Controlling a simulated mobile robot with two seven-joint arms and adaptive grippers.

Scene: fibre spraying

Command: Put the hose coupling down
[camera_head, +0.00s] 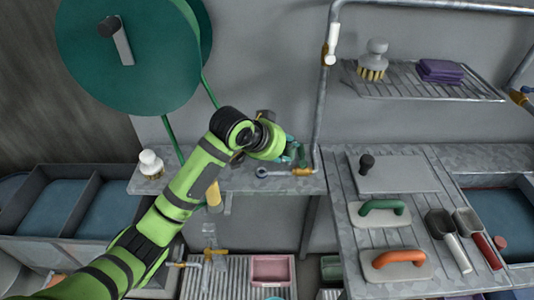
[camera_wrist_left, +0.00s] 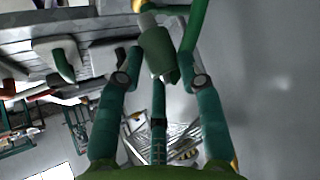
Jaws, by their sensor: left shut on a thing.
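My left arm comes in from the lower left, and my left gripper (camera_head: 297,153) is over the narrow grey shelf (camera_head: 235,178) by the wall. In the left wrist view, the dark fingers of my left gripper (camera_wrist_left: 163,62) stand on both sides of the hose coupling (camera_wrist_left: 156,45), a grey-green cylinder with a paler end. The gripper is shut on it. A green hose (camera_wrist_left: 196,25) runs close beside it. In the head view the coupling is mostly hidden by the gripper, and I cannot tell whether it touches the shelf. My right gripper is not in view.
A white-and-tan brush (camera_head: 150,163) stands at the shelf's left end. A ring-ended tool (camera_head: 262,172) and a brass fitting (camera_head: 302,171) lie near the gripper. A metal pipe (camera_head: 322,110) rises just right. The workbench (camera_head: 340,215) holds trowels and scoops.

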